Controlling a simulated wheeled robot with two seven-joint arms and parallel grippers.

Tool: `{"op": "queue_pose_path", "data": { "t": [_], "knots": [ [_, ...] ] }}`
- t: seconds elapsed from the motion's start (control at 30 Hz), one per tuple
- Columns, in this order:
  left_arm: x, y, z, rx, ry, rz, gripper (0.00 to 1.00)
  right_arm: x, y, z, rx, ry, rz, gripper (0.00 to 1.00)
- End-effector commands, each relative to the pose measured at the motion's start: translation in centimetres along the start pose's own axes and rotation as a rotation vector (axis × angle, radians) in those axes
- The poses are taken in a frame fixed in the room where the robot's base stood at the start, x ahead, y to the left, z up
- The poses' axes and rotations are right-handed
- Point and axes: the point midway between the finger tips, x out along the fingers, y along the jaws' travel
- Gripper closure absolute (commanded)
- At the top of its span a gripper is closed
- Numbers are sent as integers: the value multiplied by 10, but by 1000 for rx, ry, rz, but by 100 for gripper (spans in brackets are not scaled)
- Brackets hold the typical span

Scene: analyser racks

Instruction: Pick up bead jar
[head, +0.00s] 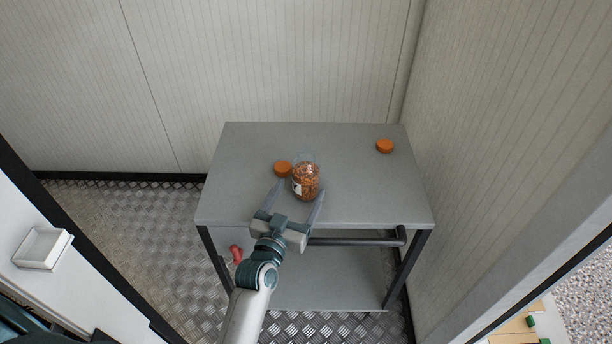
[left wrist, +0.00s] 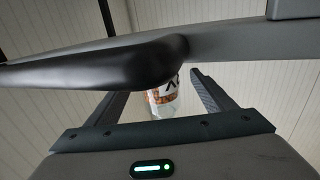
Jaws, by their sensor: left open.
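The bead jar (head: 307,179) is clear, filled with orange-brown beads and has a white label on its left side. It stands upright near the middle of the grey table. My left gripper (head: 297,196) is open at the table's front edge, its two fingers pointing at the jar, one on either side of its near face. My right gripper is not in view.
The grey table (head: 365,195) has a lower shelf and a dark front rail (head: 355,241). An orange lid (head: 283,168) lies just left of the jar, another orange lid (head: 385,146) at the back right. Walls stand behind and to the right. The table's right half is mostly clear.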

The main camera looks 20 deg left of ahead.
Motion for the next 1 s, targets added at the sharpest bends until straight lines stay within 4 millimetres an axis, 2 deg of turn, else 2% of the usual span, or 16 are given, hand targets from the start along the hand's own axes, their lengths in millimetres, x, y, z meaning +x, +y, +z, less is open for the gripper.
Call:
{"op": "queue_pose_path", "data": {
  "t": [0.23,0.5,0.73,1.0],
  "knots": [
    [23,3,-3,-2,1,0,24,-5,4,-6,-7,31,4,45],
    [49,4,-2,-1,0,0,24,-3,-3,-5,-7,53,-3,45],
    [51,3,-1,-1,0,0,24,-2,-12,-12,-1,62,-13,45],
    [51,3,-1,0,0,0,24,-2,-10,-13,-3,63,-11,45]
  ]
}}
